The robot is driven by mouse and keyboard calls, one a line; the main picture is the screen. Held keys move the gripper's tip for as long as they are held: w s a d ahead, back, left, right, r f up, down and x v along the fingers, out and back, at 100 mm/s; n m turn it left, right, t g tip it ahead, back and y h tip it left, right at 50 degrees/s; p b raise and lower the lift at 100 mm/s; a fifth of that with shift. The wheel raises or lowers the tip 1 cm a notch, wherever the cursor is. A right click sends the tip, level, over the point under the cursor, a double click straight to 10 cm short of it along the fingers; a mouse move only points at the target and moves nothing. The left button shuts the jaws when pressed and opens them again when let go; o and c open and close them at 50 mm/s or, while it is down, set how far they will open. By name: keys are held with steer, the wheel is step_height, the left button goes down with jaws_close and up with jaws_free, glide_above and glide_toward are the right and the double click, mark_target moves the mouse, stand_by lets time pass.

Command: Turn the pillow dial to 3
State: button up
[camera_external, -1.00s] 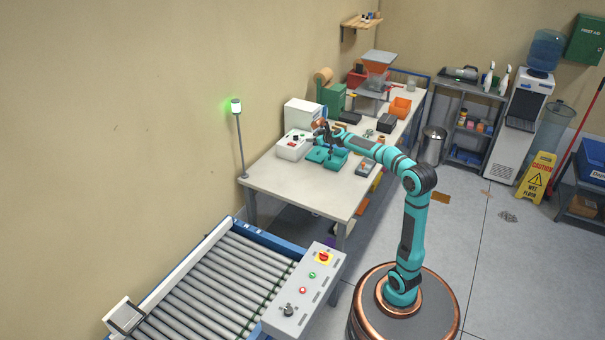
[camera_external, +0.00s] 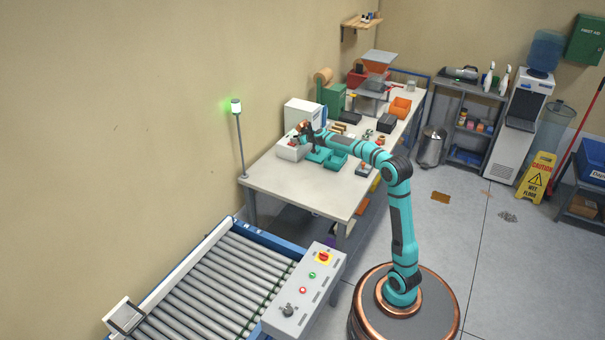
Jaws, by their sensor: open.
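A small white control box (camera_external: 289,153) stands on the table near the wall, with small dark and red details on its face. I cannot make out the pillow dial or its numbers; the gripper covers part of the box. My gripper (camera_external: 300,137) is open, at the top right of this box. Whether it touches anything there cannot be told at this size. Teal trays (camera_external: 336,162) lie on the table just right of the box, below my arm.
A taller white box (camera_external: 303,113) stands behind, with a green dispenser (camera_external: 331,97) beyond it. An orange bin (camera_external: 400,107) and dark boxes (camera_external: 387,123) are farther back. The near part of the table (camera_external: 290,190) is bare. A signal lamp (camera_external: 236,107) stands at its left corner.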

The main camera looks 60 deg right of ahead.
steer(key=shift+w, duration=0.1)
steer(key=c, duration=0.9)
steer(key=shift+f, duration=0.1)
steer(key=shift+c, duration=0.2)
steer(key=shift+a+f+m+h, duration=0.1)
steer(key=shift+f+m+h, duration=0.05)
steer(key=shift+m+h, duration=0.3)
steer(key=shift+m+g+h, duration=0.25)
steer(key=shift+g+h, duration=0.05)
steer(key=shift+h, duration=0.05)
steer(key=o, duration=0.9)
steer(key=shift+o, duration=0.2)
steer(key=shift+r, duration=0.2)
